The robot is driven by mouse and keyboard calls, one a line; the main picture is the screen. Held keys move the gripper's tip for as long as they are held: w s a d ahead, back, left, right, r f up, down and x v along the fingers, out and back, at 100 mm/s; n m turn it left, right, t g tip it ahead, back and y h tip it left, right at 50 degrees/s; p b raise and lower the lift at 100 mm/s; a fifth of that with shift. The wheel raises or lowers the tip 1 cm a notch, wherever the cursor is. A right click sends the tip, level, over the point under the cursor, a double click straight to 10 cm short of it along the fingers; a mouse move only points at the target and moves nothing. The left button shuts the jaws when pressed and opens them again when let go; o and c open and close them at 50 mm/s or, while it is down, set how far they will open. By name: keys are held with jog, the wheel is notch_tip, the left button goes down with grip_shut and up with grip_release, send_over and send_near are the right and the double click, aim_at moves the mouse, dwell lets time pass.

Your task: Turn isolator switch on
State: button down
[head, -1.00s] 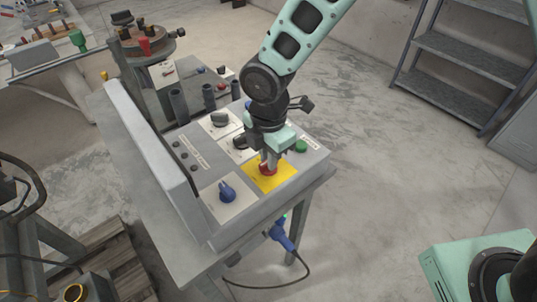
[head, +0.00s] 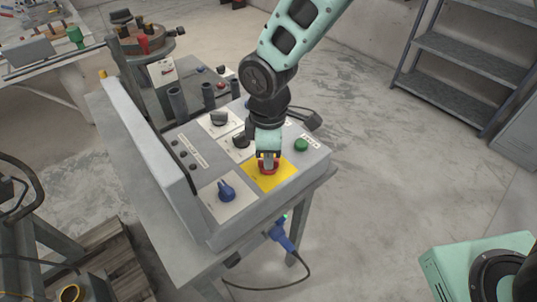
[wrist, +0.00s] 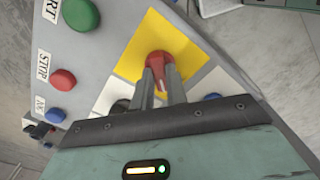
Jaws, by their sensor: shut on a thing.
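The red rotary switch knob (wrist: 158,61) sits on a yellow square plate (head: 256,179) on the grey control box (head: 290,185). It also shows in the head view (head: 268,170), partly hidden by my fingers. My gripper (wrist: 159,75) comes down from above, with its two fingers shut on the red knob. In the wrist view the knob's grip lies between the fingertips. The exact angle of the knob is hard to tell.
A blue knob (head: 227,190) on a white plate, a black knob (head: 240,139) and a green button (head: 302,145) are close by. A red button (wrist: 63,79) sits near the green one. A raised panel (head: 150,150) edges the box's left side.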

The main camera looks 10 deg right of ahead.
jog(key=m, duration=0.5)
jog(key=shift+m+b, duration=0.3)
jog(key=shift+r+m, duration=0.1)
jog(key=shift+m, duration=2.1)
jog(key=c, duration=1.4)
grip_release()
notch_tip(320, 180, up, 17)
jog(key=b, duration=0.1)
jog(key=shift+r, duration=0.15)
